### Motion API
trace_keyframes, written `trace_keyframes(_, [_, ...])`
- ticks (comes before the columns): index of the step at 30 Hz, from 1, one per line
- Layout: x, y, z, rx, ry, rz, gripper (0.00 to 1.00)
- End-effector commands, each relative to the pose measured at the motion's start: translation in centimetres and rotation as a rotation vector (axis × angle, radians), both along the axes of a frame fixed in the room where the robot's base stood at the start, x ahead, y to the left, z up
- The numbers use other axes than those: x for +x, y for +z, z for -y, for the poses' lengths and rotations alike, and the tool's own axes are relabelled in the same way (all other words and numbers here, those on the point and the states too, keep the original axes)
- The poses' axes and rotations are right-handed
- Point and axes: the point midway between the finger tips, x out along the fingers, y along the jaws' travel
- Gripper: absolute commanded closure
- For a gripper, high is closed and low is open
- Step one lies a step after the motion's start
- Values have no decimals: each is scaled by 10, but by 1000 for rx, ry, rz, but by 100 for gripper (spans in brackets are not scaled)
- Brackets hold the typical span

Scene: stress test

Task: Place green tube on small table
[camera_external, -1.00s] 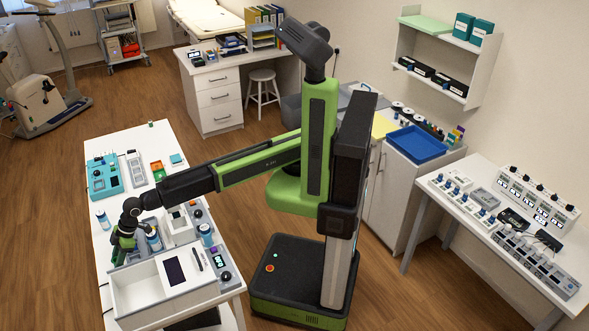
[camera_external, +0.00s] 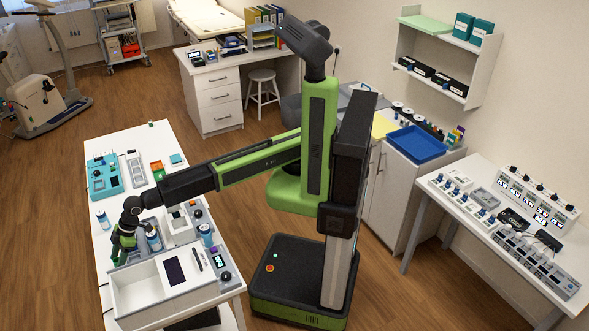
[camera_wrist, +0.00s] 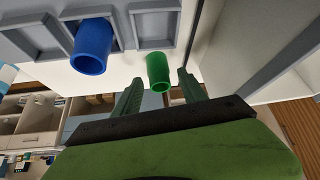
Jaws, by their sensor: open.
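In the external view my gripper (camera_external: 121,247) is low over the left edge of the long white table (camera_external: 120,142), behind the white box. The green tube cannot be made out there. I cannot tell which surface is the small table.
A blue tube (camera_wrist: 92,46) sits in the holder close beside the green one. The white box (camera_external: 140,292) stands just in front of my gripper. A teal device (camera_external: 104,178) is farther back on the table.

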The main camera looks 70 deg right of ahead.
Motion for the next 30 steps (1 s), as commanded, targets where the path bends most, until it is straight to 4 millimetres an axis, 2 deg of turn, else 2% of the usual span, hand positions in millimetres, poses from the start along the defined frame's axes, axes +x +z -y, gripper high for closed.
trace_keyframes(1, [-3,13,5,0,0,0,50])
trace_keyframes(9, [-22,70,33,0,-1,0,50])
trace_keyframes(13, [-31,92,46,0,-1,0,50])
trace_keyframes(16, [-34,98,51,0,-1,0,50])
trace_keyframes(26, [-33,95,52,-1,-2,-1,50])
trace_keyframes(29, [-18,92,79,-18,-43,-15,50])
trace_keyframes(30, [-6,90,103,-33,-80,-30,50])
